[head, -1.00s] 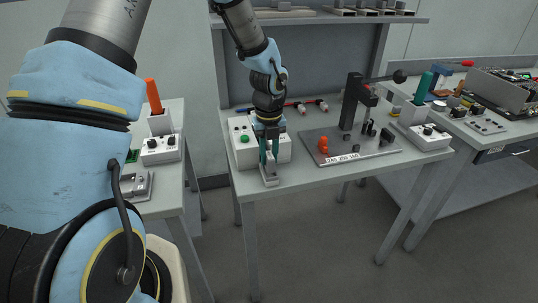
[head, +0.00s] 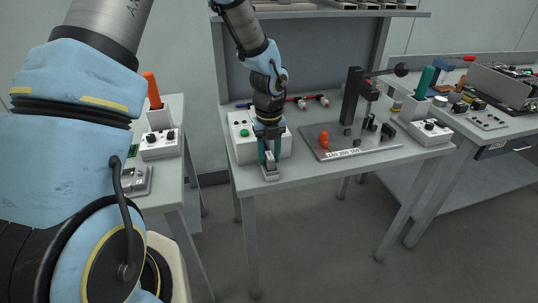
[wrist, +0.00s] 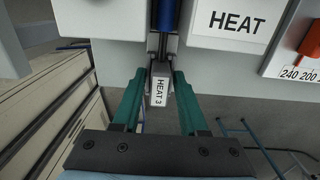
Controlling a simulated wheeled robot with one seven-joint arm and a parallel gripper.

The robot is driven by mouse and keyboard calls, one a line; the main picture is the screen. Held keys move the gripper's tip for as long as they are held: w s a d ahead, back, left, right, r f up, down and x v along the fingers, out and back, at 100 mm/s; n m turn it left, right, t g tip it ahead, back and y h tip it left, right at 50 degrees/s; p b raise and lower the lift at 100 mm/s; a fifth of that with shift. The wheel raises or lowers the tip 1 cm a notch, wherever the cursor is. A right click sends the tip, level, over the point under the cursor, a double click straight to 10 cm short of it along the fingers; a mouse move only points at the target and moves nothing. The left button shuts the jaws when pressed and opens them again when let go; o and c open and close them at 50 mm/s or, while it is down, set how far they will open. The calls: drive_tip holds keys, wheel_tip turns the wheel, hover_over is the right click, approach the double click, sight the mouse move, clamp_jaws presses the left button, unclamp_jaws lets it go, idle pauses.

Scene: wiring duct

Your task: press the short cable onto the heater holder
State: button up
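My gripper (wrist: 160,73) points down at the front left of the middle table, with its teal fingers apart. It also shows in the head view (head: 269,152). Between the fingers in the wrist view is a small grey block labelled HEAT 3 (wrist: 160,88); I see narrow gaps beside it. A grey holder (head: 270,174) stands below the fingers in the head view, near the table's front edge. A short blue cylindrical piece (wrist: 167,14), perhaps the cable, shows above the block, beside a dark slot. Whether the cable is seated cannot be made out.
A HEAT label (wrist: 238,20) is close by in the wrist view.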

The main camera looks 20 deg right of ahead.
drive_tip(key=shift+o, duration=1.3)
wheel_tip(320, 180, up, 11)
drive_tip(key=b, duration=0.2)
drive_tip(key=shift+f, duration=0.1)
drive_tip(key=s+a+r+m, duration=0.1)
drive_tip(key=s+a+m, duration=0.1)
drive_tip(key=a+m, duration=1.3)
drive_tip(key=s+a+m+t, duration=0.1)
drive_tip(key=s+a+m, duration=0.1)
drive_tip(key=a+m, duration=1.3)
drive_tip(key=m, duration=0.5)
drive_tip(key=shift+r+m+t, duration=0.3)
drive_tip(key=shift+r, duration=0.05)
